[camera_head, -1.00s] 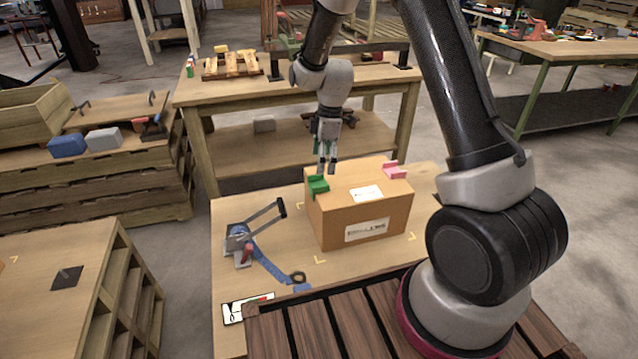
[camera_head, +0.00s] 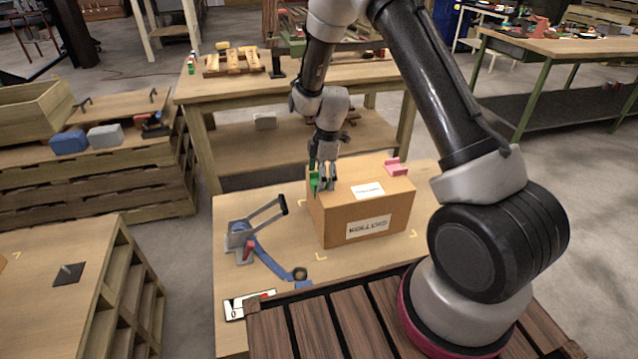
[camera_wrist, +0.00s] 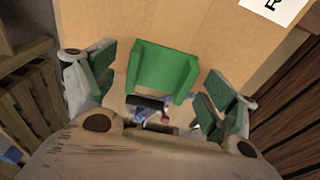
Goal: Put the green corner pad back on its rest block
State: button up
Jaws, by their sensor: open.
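The green corner pad (camera_head: 313,181) sits on the top left corner of a cardboard box (camera_head: 340,215). In the wrist view the pad (camera_wrist: 163,70) lies at the box's edge, between the fingers. My gripper (camera_head: 323,186) is open over that corner, with one finger on either side of the pad. In the wrist view my gripper (camera_wrist: 157,93) shows a gap between each finger and the pad, and nothing is held. Part of the pad is hidden behind the fingers in the head view. I cannot make out the rest block.
A pink corner pad (camera_head: 396,167) sits on the box's back right corner. A blue and grey tool with a raised lever (camera_head: 240,240) and a blue strap (camera_head: 270,262) lie left of the box. A marked card (camera_head: 247,306) lies at the front left. The table left of the box has bare room.

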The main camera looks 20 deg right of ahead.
jog(key=c, duration=1.1)
jog(key=shift+c, duration=0.2)
